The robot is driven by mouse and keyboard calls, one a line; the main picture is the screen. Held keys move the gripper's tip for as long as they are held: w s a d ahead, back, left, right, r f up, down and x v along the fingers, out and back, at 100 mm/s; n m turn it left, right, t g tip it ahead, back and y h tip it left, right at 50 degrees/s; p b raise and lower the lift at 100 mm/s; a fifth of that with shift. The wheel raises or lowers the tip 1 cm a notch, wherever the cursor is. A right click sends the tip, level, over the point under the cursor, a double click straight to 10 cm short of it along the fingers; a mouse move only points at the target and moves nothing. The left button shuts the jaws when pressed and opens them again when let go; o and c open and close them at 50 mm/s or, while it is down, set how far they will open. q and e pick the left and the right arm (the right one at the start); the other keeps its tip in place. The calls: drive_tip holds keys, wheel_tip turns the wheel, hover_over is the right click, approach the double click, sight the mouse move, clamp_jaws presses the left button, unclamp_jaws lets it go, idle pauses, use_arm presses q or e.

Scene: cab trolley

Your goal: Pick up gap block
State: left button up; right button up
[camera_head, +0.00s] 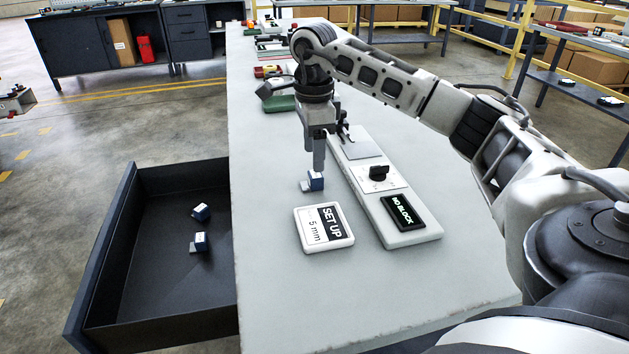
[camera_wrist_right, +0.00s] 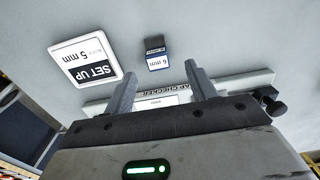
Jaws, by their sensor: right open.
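A small blue and white gap block (camera_head: 315,182) stands on the grey bench top, just behind the SET UP sign. In the right wrist view the block (camera_wrist_right: 156,61) shows a white face marked "6 mm". My right gripper (camera_head: 319,165) points down over the block, and its fingers overlap it in the head view. In the right wrist view the gripper (camera_wrist_right: 160,82) is open, with nothing between its fingers; the block shows beyond the fingertips. Two more blue and white blocks, one farther back (camera_head: 201,212) and one nearer (camera_head: 200,242), lie in the open drawer.
The SET UP sign (camera_head: 323,228) reads "5 mm". The long gap checker (camera_head: 425,238), its display reading "NO BLOCK", lies to the right of the sign. The dark drawer (camera_head: 125,275) stands open left of the bench. The bench front (camera_head: 330,300) is clear.

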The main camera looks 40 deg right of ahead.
sight(314, 174)
drive_tip(key=f, duration=0.4)
drive_tip(key=shift+s+a+f, duration=0.1)
drive_tip(key=shift+s+f, duration=0.1)
drive_tip(key=shift+f, duration=0.15)
drive_tip(key=c, duration=1.1)
drive_tip(key=shift+r, duration=0.1)
